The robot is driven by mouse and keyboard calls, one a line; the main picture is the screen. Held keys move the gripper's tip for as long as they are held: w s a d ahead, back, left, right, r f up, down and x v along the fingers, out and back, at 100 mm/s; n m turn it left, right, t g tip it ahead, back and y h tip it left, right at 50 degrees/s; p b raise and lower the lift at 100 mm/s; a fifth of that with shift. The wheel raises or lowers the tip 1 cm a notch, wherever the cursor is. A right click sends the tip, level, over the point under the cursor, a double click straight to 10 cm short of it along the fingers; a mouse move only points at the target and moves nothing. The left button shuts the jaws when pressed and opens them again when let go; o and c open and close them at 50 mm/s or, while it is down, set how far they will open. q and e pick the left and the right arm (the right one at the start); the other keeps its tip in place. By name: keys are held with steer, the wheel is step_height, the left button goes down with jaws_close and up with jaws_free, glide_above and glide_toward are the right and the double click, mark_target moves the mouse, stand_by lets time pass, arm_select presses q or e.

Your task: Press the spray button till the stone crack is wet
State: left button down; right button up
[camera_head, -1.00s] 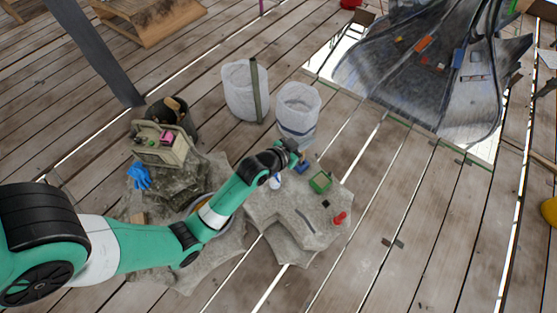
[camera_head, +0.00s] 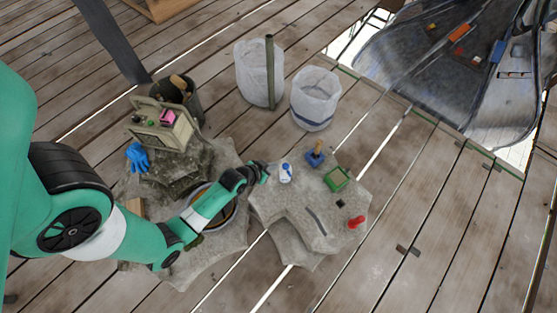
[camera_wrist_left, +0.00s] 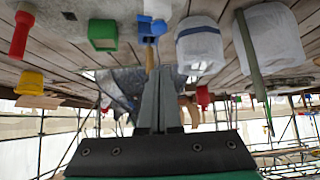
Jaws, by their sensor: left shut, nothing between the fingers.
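A small white spray bottle with a blue top (camera_head: 285,173) stands on the left part of the pale stone slab (camera_head: 290,213) in the head view. The stone crack (camera_head: 316,222) is a dark line on the slab, to the lower right of the bottle. My left gripper (camera_head: 265,168) is just left of the bottle in the head view, apart from it. In the left wrist view its fingers (camera_wrist_left: 160,90) are shut with nothing between them. I cannot tell whether the crack is wet. My right gripper is out of view.
The slab also holds a blue tool with a wooden handle (camera_head: 316,157), a green box (camera_head: 337,179) and a red tool (camera_head: 356,222). Two white-lined bins (camera_head: 315,100) (camera_head: 258,75) stand behind it. A small cabinet (camera_head: 160,130) and blue gloves (camera_head: 138,157) are at left.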

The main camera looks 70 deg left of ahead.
arm_select(q)
steer(key=b, duration=0.6)
glide_above(286, 166)
steer(key=s+d, duration=0.1)
steer(key=s, duration=0.1)
step_height(286, 166, down, 7)
steer(key=f, duration=0.1)
steer(key=f+b, duration=0.2)
steer(key=shift+w+a, duration=0.15)
steer(key=shift+w, duration=0.1)
steer(key=shift+f+b, duration=0.25)
steer(key=shift+b, duration=0.15)
